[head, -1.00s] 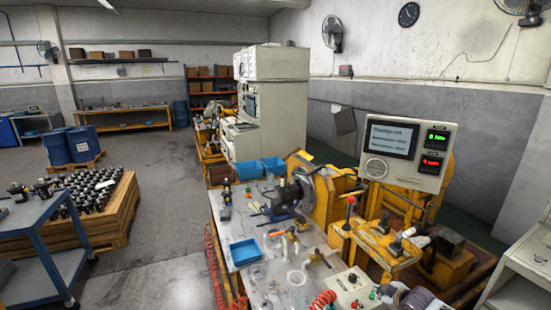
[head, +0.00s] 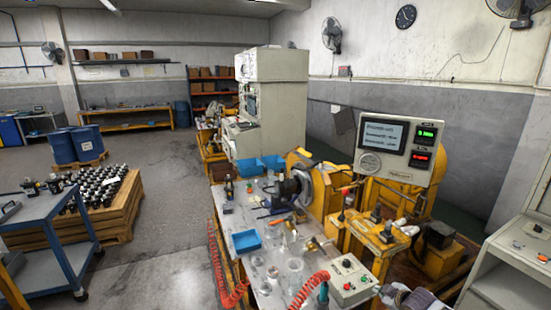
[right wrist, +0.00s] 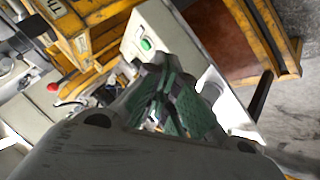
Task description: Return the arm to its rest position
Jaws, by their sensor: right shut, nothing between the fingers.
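My right gripper (right wrist: 172,102) shows in the right wrist view, with its green-padded fingers together and nothing held between them. It is beyond the pale wrist housing, with a control box that has a green button (right wrist: 147,44) behind it in that view. In the head view the right arm's end is hard to tell apart from the clutter at the lower right edge. My left gripper is not in view.
A workbench carries a blue tray (head: 246,241), a control box (head: 347,278) and a red coiled hose (head: 308,290). A yellow machine with a display panel (head: 405,150) stands behind. A blue cart (head: 45,235) is at left. The floor (head: 165,240) between is clear.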

